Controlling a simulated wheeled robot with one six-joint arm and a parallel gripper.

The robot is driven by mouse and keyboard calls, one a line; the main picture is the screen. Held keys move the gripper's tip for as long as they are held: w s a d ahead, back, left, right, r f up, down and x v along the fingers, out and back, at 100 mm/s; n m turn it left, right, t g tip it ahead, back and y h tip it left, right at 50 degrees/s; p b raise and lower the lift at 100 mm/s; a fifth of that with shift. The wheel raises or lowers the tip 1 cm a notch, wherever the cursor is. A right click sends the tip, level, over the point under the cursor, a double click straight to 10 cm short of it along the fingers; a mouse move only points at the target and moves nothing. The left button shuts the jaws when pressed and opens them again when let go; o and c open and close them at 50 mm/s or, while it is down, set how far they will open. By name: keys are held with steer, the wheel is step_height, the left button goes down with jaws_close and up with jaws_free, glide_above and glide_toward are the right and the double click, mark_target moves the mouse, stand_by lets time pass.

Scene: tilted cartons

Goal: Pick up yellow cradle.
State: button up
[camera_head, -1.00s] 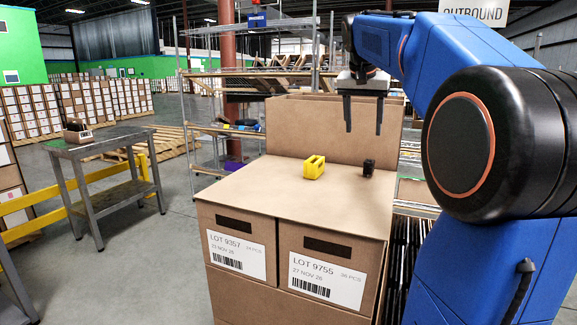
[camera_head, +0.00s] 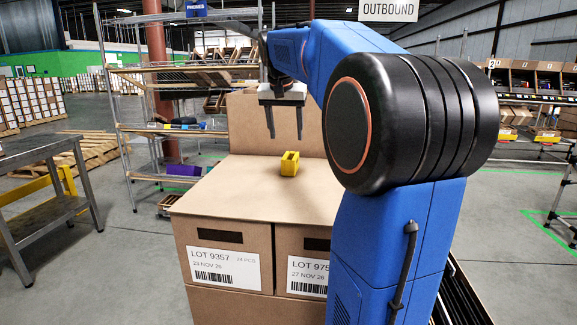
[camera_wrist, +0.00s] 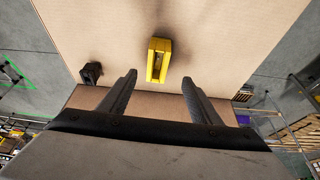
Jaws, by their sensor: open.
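The yellow cradle (camera_head: 289,163) is a small block with a slot in its top. It sits on the flat brown carton top (camera_head: 238,189). It also shows in the wrist view (camera_wrist: 158,60), upper middle, beyond the fingertips and between their lines. My gripper (camera_head: 285,138) hangs above the carton top with its two dark fingers pointing down, open and empty. In the head view it is just above the cradle, and apart from it. The fingers also show in the wrist view (camera_wrist: 160,78).
A small black object (camera_wrist: 91,72) stands on the carton top left of the cradle in the wrist view; my arm hides it in the head view. A brown upright panel (camera_head: 243,125) stands behind the work surface. A metal table (camera_head: 45,150) is at the left.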

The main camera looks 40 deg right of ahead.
glide_toward(290, 157)
steer(key=f, duration=0.1)
steer(key=s+a+f, duration=0.1)
steer(key=s+f, duration=0.1)
steer(key=shift+a+f, duration=0.25)
steer(key=shift+a, duration=0.15)
steer(key=shift+d+x, duration=0.15)
steer(key=shift+x, duration=1.15)
steer(key=shift+d+x, duration=0.2)
steer(key=shift+x, duration=1.1)
steer(key=shift+r, duration=0.2)
steer(key=c, duration=1.2)
